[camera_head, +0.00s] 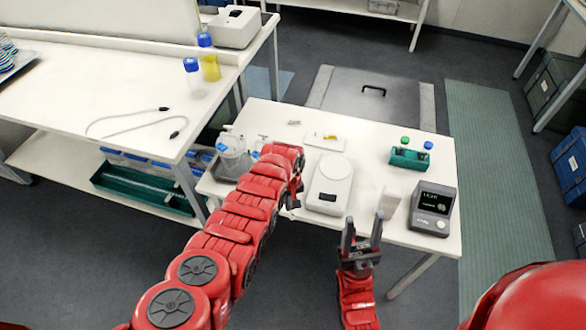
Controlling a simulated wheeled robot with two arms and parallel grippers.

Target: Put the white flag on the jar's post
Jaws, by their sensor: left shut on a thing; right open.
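My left gripper (293,198) is at the front edge of the white table, left of the scale. It is shut on a small pale thing, mostly hidden by the wrist; I cannot tell if this is the white flag. My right gripper (362,228) is open and empty, fingers pointing away from me, at the table's front edge. No flag shows clearly elsewhere.
A white scale (330,184) stands mid-table. A white upright block (389,204) and a dark display device (432,208) are at the right front. A green rack (409,158) stands behind them. A white card (325,143) lies at the back.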

